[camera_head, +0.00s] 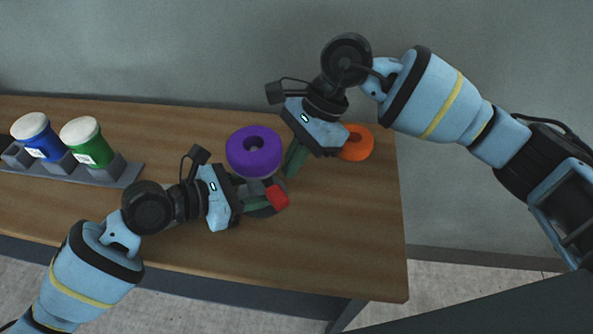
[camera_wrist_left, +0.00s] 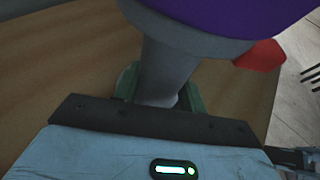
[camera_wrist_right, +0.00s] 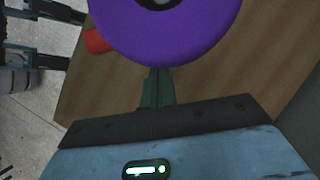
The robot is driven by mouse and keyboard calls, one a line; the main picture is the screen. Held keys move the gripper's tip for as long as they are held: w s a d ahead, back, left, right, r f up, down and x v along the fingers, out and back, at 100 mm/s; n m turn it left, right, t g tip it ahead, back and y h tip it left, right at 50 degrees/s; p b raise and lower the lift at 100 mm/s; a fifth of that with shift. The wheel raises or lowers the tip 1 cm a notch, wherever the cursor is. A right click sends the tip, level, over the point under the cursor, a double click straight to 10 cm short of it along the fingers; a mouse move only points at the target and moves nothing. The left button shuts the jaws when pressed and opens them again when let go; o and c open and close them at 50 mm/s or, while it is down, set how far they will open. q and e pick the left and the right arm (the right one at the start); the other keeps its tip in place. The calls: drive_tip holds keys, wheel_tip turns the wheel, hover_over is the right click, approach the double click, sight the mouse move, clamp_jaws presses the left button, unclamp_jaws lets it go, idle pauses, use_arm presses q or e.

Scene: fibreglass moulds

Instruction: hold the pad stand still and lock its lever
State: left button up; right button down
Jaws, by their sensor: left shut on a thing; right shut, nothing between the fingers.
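The pad stand has a thick purple ring-shaped pad (camera_head: 240,163) on top of a grey post (camera_wrist_left: 165,65). Its red lever (camera_head: 278,196) sticks out below the pad, and also shows in the left wrist view (camera_wrist_left: 262,55) and the right wrist view (camera_wrist_right: 97,41). My left gripper (camera_head: 260,203) is shut on the post, with green fingers on both sides of it below the pad. My right gripper (camera_head: 293,160) is shut and empty, its fingers pointing down just right of the pad and apart from the lever. The pad hides much of the post in the head view.
An orange ring (camera_head: 359,143) lies behind my right gripper on the wooden table (camera_head: 350,240). A grey rack (camera_head: 125,175) at left holds a blue tub (camera_head: 36,138) and a green tub (camera_head: 90,150). A wall stands behind. The table's front right is clear.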

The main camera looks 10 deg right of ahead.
drive_tip(key=shift+s, duration=1.45)
idle(0.3)
drive_tip(key=shift+w+d, duration=1)
drive_tip(key=shift+d, duration=0.2)
drive_tip(key=shift+w+d, duration=0.95)
drive_tip(key=shift+d, duration=0.2)
drive_tip(key=shift+s+d+g+y, duration=0.1)
drive_tip(key=shift+s+g+y, duration=0.1)
drive_tip(key=shift+g+y, duration=0.35)
drive_tip(key=shift+s+d+g+y, duration=0.2)
drive_tip(key=shift+d+g+y, duration=0.55)
drive_tip(key=shift+y, duration=0.5)
drive_tip(key=d+g+y, duration=0.1)
drive_tip(key=d+y, duration=0.2)
drive_tip(key=d+g+y, duration=0.1)
drive_tip(key=d+y, duration=0.2)
drive_tip(key=shift+s+y, duration=0.2)
drive_tip(key=shift+y, duration=0.2)
drive_tip(key=shift+d+y, duration=0.4)
drive_tip(key=shift+d, duration=0.2)
